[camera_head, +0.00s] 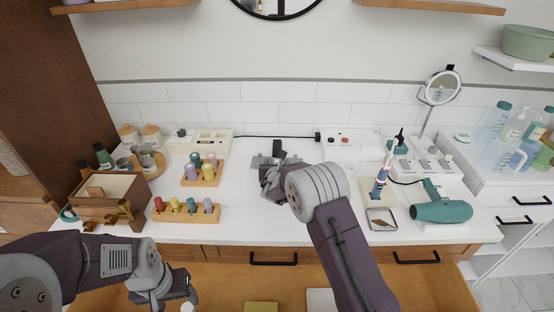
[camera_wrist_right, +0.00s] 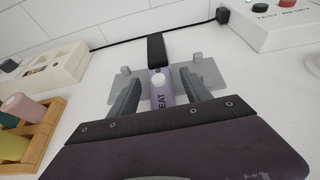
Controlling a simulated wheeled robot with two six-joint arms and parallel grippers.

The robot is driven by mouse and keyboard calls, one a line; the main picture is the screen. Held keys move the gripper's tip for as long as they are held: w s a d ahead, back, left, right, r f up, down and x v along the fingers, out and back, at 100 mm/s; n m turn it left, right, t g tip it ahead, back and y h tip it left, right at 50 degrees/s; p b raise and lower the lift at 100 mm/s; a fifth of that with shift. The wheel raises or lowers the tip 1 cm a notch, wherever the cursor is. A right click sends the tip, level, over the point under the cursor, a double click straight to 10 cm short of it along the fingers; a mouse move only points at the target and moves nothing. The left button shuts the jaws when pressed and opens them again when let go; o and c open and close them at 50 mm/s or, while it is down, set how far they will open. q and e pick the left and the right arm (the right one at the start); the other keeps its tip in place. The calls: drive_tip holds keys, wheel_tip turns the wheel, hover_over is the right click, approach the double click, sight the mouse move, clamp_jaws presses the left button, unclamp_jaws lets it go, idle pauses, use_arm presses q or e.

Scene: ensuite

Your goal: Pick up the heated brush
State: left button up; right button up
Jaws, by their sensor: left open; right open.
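In the right wrist view a lavender cylinder marked "EAT", with a pale round end, looks like the heated brush (camera_wrist_right: 161,92). It lies by a grey plate (camera_wrist_right: 208,75) with small upright posts, and a black upright piece (camera_wrist_right: 155,50) stands behind it. My right gripper (camera_wrist_right: 160,77) is open, with one finger on each side of the cylinder; contact cannot be told. In the head view my right gripper (camera_head: 270,180) is over the counter's middle and hides most of the brush. My left gripper (camera_head: 178,294) is open and empty, low in front of the counter.
Wooden racks of coloured bottles (camera_head: 185,210) stand left of the right gripper. A wooden box (camera_head: 110,195) is further left. A teal hair dryer (camera_head: 440,211) and small tray (camera_head: 381,219) are at right. A black cable (camera_head: 260,136) runs along the wall.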

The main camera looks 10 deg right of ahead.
drive_tip(key=shift+c, duration=0.6)
clamp_jaws()
drive_tip(key=shift+r, duration=0.1)
wheel_tip(320, 180, up, 4)
drive_tip(key=shift+r, duration=0.25)
drive_tip(key=s+d+r+b, duration=0.2)
drive_tip(key=s+d+r, duration=0.4)
drive_tip(key=s+d, duration=0.2)
drive_tip(key=shift+s+r+b, duration=0.15)
drive_tip(key=shift+r+b, duration=0.05)
drive_tip(key=shift+b, duration=0.15)
